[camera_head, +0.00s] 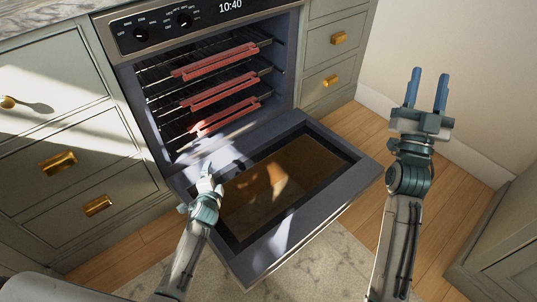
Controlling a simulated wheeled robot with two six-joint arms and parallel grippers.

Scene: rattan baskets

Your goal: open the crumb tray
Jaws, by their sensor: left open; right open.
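A built-in oven stands ahead with its door (325,208) lowered and lying open, its brown glass facing up. Inside the cavity are three wire racks with red front bars, the upper (214,63), the middle (219,89) and the lower (226,114). I cannot make out a separate crumb tray; the cavity floor is dark and partly hidden. My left gripper (208,172) is over the inner left part of the door, below the lower rack, open with nothing visible in it. My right gripper (427,90) is open and empty, its blue fingers pointing up, to the right of the oven.
Grey-green cabinets with brass handles flank the oven, with drawers at the left (58,163) and right (331,82). A cabinet (505,255) stands at the lower right. A pale rug (335,265) lies before the door. Wooden floor (355,125) is clear right of the oven.

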